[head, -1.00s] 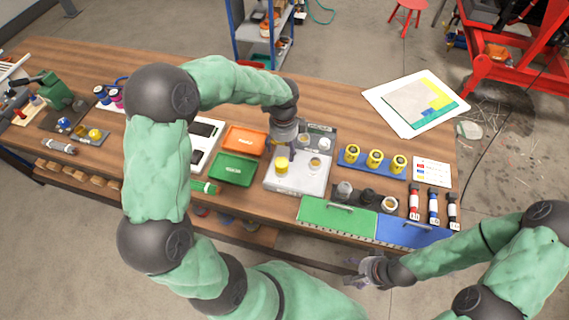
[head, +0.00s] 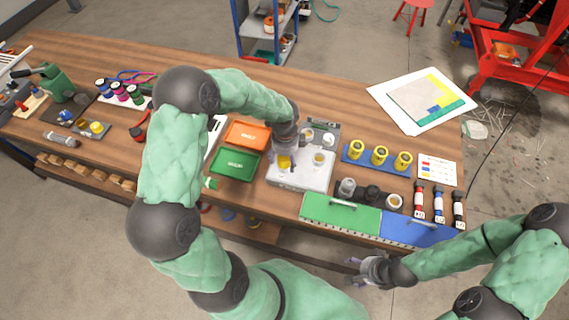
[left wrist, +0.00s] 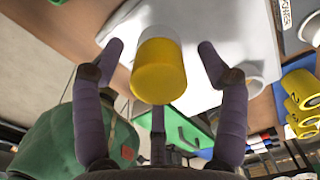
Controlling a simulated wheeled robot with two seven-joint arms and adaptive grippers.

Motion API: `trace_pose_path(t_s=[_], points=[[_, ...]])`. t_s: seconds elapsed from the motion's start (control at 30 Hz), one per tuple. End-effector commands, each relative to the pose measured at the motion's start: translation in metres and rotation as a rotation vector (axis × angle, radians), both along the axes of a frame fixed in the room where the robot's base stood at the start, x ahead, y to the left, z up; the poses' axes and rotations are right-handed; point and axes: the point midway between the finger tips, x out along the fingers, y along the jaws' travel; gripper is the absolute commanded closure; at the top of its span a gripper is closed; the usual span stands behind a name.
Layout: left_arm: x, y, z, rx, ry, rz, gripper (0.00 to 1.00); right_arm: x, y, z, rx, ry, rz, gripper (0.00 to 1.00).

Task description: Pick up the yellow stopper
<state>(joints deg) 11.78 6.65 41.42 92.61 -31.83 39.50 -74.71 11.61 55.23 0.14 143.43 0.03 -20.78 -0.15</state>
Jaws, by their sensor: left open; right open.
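The yellow stopper (head: 284,162) stands on the grey-white plate (head: 314,181) near the middle of the bench. In the left wrist view the stopper (left wrist: 160,72) shows a yellow body with a pale, whitish end, between my open fingers. My left gripper (head: 284,155) is open, right over the stopper, its fingers around it with gaps on both sides; it also shows in the left wrist view (left wrist: 158,60). The gripper partly hides the stopper in the head view. My right gripper (head: 362,270) is open and empty in front of the bench's front edge.
An orange tray (head: 247,134) and a green tray (head: 236,164) lie left of the plate. A second, pale cup-like piece (head: 319,159) stands on the plate. A blue rack (head: 366,165) with yellow-topped pieces and a green panel (head: 340,213) are to the right.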

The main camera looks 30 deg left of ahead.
Motion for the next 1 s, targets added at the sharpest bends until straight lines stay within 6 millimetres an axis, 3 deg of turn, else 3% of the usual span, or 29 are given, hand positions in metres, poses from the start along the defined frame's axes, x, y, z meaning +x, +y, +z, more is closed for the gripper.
trace_pose_path(t_s=[0.07,0.3,0.77,1.0], points=[[0.000,0.000,0.001,0.000,0.000,0.000,0.26,0.000,0.000,0.000,0.000,0.000,0.000,0.27],[0.000,0.000,0.001,0.000,0.000,0.000,0.93,0.000,0.000,0.000,0.000,0.000,0.000,0.27],[0.000,0.000,0.005,-0.001,0.001,0.000,0.93,0.000,0.000,0.002,0.000,0.000,0.000,0.27],[0.001,0.000,0.032,0.000,-0.002,-0.001,0.93,0.000,0.000,0.010,0.000,0.000,0.000,0.27]])
